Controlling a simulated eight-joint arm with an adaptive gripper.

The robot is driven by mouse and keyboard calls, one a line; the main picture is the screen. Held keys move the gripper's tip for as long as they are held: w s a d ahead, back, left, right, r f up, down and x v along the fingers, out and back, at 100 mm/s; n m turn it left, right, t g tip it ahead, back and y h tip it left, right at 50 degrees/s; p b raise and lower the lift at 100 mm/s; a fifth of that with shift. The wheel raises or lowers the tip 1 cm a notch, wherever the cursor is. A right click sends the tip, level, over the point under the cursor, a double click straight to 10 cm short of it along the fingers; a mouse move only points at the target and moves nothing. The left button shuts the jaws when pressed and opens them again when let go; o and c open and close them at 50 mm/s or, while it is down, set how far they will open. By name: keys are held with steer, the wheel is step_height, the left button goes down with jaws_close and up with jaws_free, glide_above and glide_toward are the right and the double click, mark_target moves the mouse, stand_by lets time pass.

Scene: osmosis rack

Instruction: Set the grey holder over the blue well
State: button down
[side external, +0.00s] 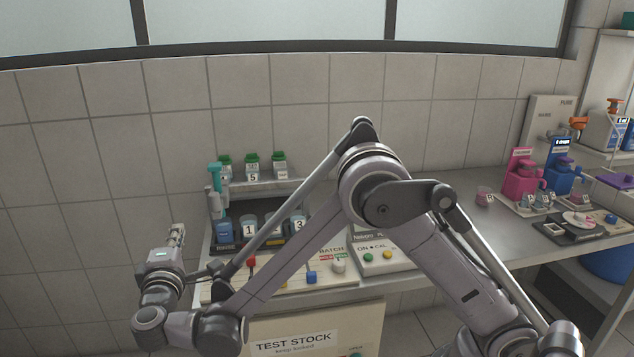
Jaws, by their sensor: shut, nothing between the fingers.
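My gripper (177,232) is at the left, pointing up in front of the tiled wall. It is shut and empty, left of the rack and apart from it. A small grey holder-like piece (213,203) stands at the rack's left end, beside a teal-topped tool (215,174). Below it is a blue block or cup (224,232), left of the beaker marked 1. I cannot tell for certain whether these are the grey holder and the blue well. Their details are too small, and my arm hides part of the bench.
Beakers marked 1 (248,230) and 3 (298,224) stand in the dark rack. Green-capped bottles (252,166) are on the shelf above. A panel with coloured knobs (312,278) lies in front. Pink (519,180) and blue (562,178) dispensers stand at the right.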

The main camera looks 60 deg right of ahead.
steer(key=shift+d, duration=0.1)
steer(key=w+d, duration=0.5)
steer(key=d, duration=0.5)
steer(key=shift+d, duration=0.15)
stand_by(0.5)
steer(key=s+d, duration=1.5)
steer(key=shift+d, duration=0.2)
steer(key=shift+s, duration=0.15)
steer(key=shift+a, duration=0.1)
